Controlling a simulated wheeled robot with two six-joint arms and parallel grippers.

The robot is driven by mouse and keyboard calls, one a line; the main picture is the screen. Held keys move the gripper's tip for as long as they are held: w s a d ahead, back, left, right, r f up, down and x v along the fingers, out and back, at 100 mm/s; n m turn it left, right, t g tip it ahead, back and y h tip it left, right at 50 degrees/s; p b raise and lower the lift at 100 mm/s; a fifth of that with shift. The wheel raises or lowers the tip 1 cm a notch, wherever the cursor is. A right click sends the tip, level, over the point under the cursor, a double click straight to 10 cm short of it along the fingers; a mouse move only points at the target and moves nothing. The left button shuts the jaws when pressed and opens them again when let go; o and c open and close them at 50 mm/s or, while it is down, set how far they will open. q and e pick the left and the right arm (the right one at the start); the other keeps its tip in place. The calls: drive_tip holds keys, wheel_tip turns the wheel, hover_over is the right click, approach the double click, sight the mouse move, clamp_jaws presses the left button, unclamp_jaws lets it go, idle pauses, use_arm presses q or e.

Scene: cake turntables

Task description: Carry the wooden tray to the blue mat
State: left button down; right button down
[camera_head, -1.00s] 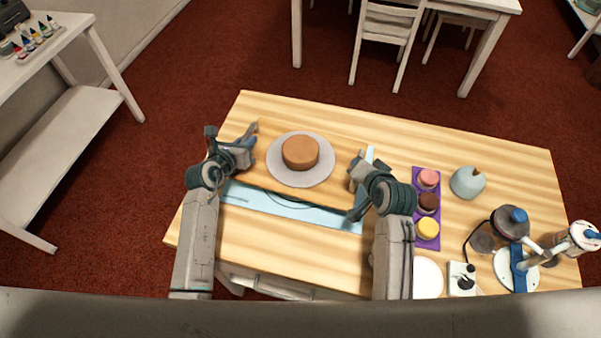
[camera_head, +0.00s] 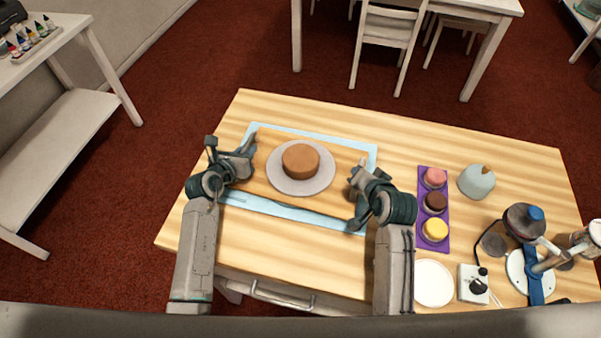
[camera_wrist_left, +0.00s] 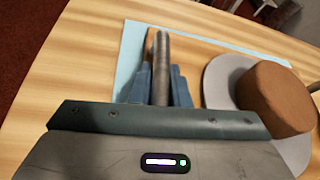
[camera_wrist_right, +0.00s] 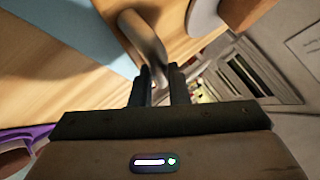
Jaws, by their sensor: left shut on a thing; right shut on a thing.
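The wooden tray (camera_head: 338,192) lies over the blue mat (camera_head: 285,211), with mat strips showing along its far, right and near sides. I cannot tell whether it touches the mat. A brown cake (camera_head: 300,158) sits on a grey round turntable (camera_head: 285,186) on the tray. My left gripper (camera_head: 248,152) is shut on the tray's left handle, a bar seen in the left wrist view (camera_wrist_left: 162,62). My right gripper (camera_head: 357,180) is shut on the right handle, a curved bar in the right wrist view (camera_wrist_right: 146,40). The arms hide parts of the tray's ends.
A purple mat (camera_head: 434,208) with several small cakes lies to the right. The near left table is bare.

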use_arm(q)
drive_tip(key=c, duration=1.4)
unclamp_jaws()
drive_tip(key=shift+s+f, duration=0.1)
drive_tip(key=shift+f, duration=0.1)
use_arm(e)
drive_tip(key=c, duration=1.4)
unclamp_jaws()
drive_tip(key=shift+s+a+f, duration=0.1)
drive_tip(key=shift+s+f, duration=0.05)
drive_tip(key=shift+f, duration=0.25)
use_arm(q)
drive_tip(key=shift+a, duration=0.1)
drive_tip(key=v, duration=0.8)
drive_tip(key=shift+s+r, duration=0.1)
use_arm(e)
drive_tip(key=shift+s, duration=0.1)
drive_tip(key=v, duration=0.8)
drive_tip(key=shift+r, duration=0.2)
